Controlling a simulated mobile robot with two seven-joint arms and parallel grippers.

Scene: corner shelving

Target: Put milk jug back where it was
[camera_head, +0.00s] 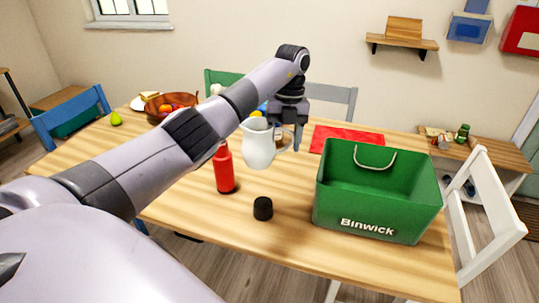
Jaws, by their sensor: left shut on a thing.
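The white milk jug (257,146) is over the middle of the wooden table. My left gripper (288,139) points down at the jug's right side, where its handle is, and is shut on it. The jug looks upright. I cannot tell whether its base touches the table. My left arm hides part of the table behind it. My right gripper is not in view.
A red bottle (224,169) stands just left of the jug, and a black cup-like object (263,208) in front. A green Binwick bin (372,208) stands at right, a red mat (346,139) behind it. A fruit bowl (160,117) is at back left.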

